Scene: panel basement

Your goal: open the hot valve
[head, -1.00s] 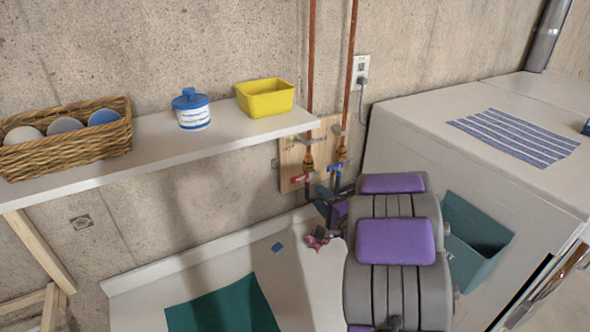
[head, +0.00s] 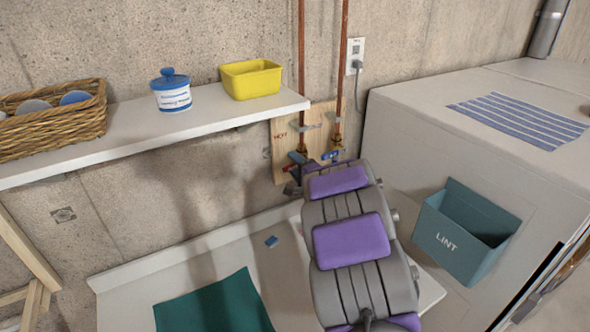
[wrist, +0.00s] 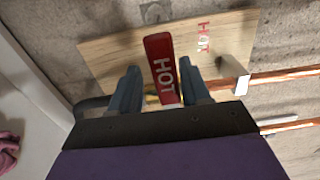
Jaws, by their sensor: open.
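The hot valve's red lever (wrist: 160,68), lettered HOT, stands between the two fingers of my gripper (wrist: 158,80) in the wrist view. The fingers are open, one on each side, with a small gap visible to the right finger; contact on the left is unclear. In the head view my gripper (head: 297,164) is at the wooden board, and only a bit of the red lever (head: 287,168) shows beside it. The hot valve's body is mostly hidden by my gripper. The blue lever (head: 330,156) of the other valve is just to the right.
The wooden board (head: 285,137) carries two copper pipes (head: 301,60). A white shelf (head: 215,125) with a yellow tub (head: 251,79) is to the left. A teal LINT bin (head: 465,232) hangs on the white appliance to the right. A pink cloth (wrist: 8,150) lies at the wrist view's left edge.

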